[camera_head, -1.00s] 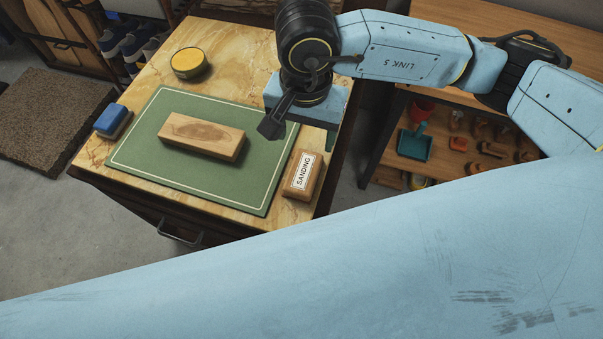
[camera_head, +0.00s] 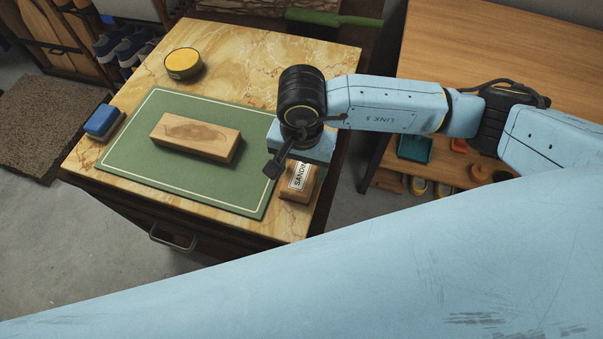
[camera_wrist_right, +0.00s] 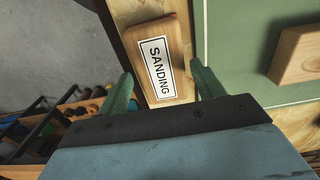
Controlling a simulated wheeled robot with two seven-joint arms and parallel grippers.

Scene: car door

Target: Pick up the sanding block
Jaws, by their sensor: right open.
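The sanding block (camera_head: 295,187) is a wooden block with a white label reading SANDING. It lies on the marbled tabletop at the right edge of the green mat, partly hidden by my right gripper in the head view. My right gripper (camera_head: 296,160) is above it, pointing down. In the right wrist view the open green fingers (camera_wrist_right: 160,88) stand at either side of the near end of the sanding block (camera_wrist_right: 158,62), with nothing visibly held. I cannot tell how high the fingertips are above the table. My left gripper is not in view.
A plain wooden block (camera_head: 195,137) lies on the green mat (camera_head: 150,175). A blue-topped block (camera_head: 103,121) and a yellow round tin (camera_head: 183,63) stand on the marbled table (camera_head: 250,45). A wooden bench (camera_head: 480,50) with lower shelves is at the right.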

